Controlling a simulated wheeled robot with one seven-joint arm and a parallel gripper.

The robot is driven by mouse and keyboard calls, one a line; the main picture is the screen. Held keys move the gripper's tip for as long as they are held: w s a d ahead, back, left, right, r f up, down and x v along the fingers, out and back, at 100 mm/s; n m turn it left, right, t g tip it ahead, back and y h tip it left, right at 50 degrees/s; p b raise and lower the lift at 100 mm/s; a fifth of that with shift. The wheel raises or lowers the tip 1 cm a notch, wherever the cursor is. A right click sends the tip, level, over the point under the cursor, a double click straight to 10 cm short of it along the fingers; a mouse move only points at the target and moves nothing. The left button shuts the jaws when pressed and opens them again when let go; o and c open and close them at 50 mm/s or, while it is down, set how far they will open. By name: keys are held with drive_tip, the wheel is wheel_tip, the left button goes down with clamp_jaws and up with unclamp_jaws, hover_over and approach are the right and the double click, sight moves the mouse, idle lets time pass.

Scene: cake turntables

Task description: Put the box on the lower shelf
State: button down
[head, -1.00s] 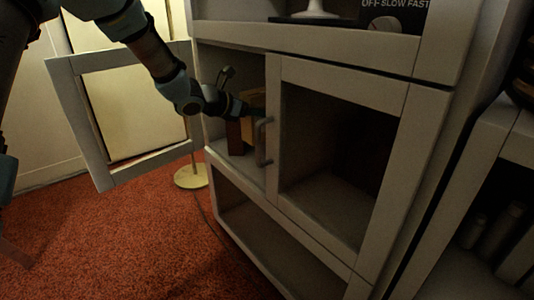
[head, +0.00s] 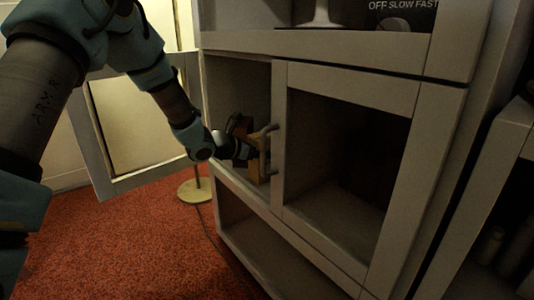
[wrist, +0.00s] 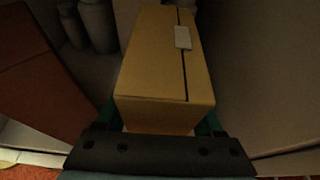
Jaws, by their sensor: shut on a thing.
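The cardboard box (wrist: 165,60) has tan sides, a dark seam and a small pale label. In the wrist view it sits between the green fingers of my gripper (wrist: 163,122), which is shut on it. In the head view the box (head: 256,164) is partly hidden by my gripper and the door handle. It is at the opening of the cabinet's left compartment, near its floor. The lower shelf (head: 250,246) is the open space beneath the compartments, and the part I see looks empty.
The left door (head: 82,130) stands open. The right door (head: 277,140), with its handle (head: 266,150), is closed beside the box. Pale jars (wrist: 97,25) and a reddish-brown object (wrist: 40,95) show left of the box in the wrist view. A lamp base (head: 195,190) stands on red carpet.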

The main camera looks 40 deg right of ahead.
drive_tip(key=shift+f, duration=0.1)
unclamp_jaws()
drive_tip(key=shift+r, duration=0.25)
drive_tip(key=p+v, duration=0.2)
drive_tip(key=v, duration=1)
drive_tip(key=shift+f+p, duration=0.1)
drive_tip(key=shift+p, duration=0.25)
